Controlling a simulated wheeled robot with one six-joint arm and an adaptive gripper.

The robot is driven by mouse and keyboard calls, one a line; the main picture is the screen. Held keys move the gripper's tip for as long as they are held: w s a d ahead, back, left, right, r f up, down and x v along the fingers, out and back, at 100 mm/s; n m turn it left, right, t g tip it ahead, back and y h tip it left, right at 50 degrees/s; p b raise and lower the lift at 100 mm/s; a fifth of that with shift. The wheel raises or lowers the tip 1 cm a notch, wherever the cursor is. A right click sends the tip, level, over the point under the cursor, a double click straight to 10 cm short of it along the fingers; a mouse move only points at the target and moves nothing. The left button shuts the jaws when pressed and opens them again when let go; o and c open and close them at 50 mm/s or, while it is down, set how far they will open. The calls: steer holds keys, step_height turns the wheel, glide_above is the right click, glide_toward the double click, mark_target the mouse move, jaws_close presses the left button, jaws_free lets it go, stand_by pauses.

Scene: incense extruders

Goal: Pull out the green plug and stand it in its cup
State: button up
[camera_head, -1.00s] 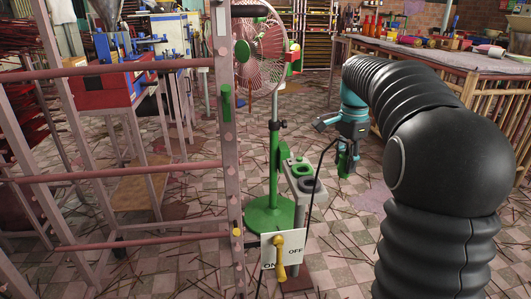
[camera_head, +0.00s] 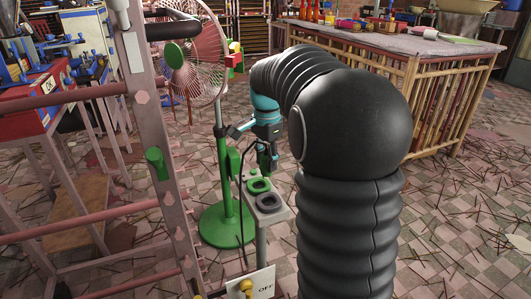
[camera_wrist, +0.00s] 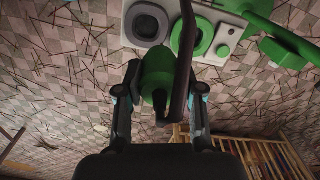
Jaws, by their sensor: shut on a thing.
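The green plug (camera_wrist: 157,72) is between the fingers of my gripper (camera_wrist: 155,98), which is shut on it. A black cord (camera_wrist: 183,60) runs along its right side in the wrist view. In the head view my gripper (camera_head: 267,158) hangs just above the small grey stand, and the plug is mostly hidden by the fingers. The stand top has a green-rimmed cup (camera_head: 258,185) and a grey-rimmed cup (camera_head: 270,203). In the wrist view the grey cup (camera_wrist: 147,22) lies beyond the plug's tip and the green cup (camera_wrist: 205,38) is to its right. The plug appears apart from both.
A green fan stand (camera_head: 222,180) rises left of the cups. An OFF switch plate (camera_head: 255,284) is in front. A bamboo-sided table (camera_head: 420,45) is behind right; floor between is open.

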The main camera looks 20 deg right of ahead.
steer(key=shift+s+a+f+b, duration=0.15)
steer(key=shift+s+f, duration=0.25)
steer(key=shift+f, duration=0.7)
steer(key=shift+s+f+b, duration=0.2)
steer(key=shift+s+f, duration=0.15)
steer(key=shift+f, duration=0.7)
steer(key=shift+s+a+f+b, duration=0.15)
steer(key=shift+s+f, duration=0.25)
steer(key=shift+f, duration=0.7)
steer(key=shift+d+f+b, duration=0.1)
steer(key=shift+f+b, duration=0.45)
steer(key=shift+f, duration=0.85)
steer(key=o, duration=1.2)
steer(key=shift+o, duration=0.2)
steer(key=shift+r, duration=0.1)
step_height(320, 180, up, 12)
